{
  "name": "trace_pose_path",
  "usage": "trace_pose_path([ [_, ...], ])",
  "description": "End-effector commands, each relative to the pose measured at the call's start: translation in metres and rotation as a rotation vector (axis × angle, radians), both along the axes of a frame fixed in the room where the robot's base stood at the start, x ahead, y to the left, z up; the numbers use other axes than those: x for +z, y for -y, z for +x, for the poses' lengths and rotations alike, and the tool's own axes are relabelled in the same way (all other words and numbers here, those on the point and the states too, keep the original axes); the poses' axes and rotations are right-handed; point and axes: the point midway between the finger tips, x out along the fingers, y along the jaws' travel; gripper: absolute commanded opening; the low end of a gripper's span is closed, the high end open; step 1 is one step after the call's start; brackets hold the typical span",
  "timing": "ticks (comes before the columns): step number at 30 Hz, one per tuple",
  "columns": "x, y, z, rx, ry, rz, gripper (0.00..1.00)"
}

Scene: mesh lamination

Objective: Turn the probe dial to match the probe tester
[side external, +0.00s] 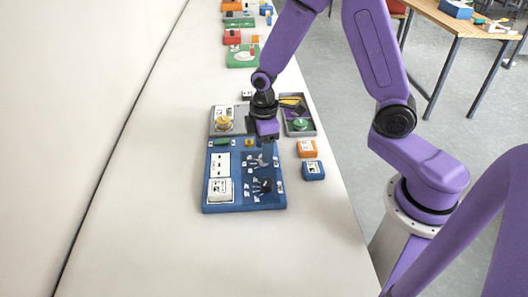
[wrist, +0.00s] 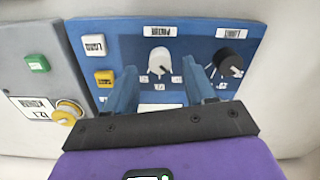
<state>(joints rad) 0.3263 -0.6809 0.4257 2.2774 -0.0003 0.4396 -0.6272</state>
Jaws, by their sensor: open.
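A blue panel (side external: 215,206) lies on the long white table. In the wrist view it carries a pale grey dial (wrist: 160,60) and a black dial (wrist: 232,60), each under a white label too blurred to read surely. The grey dial is probably the probe dial. My gripper (wrist: 163,78) is open, its two blue fingers apart on either side of the grey dial's near part; contact cannot be told. In the side view my gripper (side external: 268,153) is low over the panel. Two white plates (side external: 220,165) sit on the panel's left half; which is the probe tester is unclear.
A grey unit (wrist: 30,70) with a green button (wrist: 37,62) and yellow knob (wrist: 68,112) adjoins the panel. A grey tray (side external: 313,130), an orange block (side external: 307,148) and a blue block (side external: 313,170) stand to the right. The table is clear in front.

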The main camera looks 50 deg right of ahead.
Motion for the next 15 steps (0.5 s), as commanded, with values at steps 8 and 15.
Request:
trace_pose_path([
  [8, -0.021, 0.0, 0.0, 0.0, 0.0, 0.0, 0.55],
  [15, -0.023, 0.0, 0.0, 0.0, 0.001, 0.0, 0.55],
])
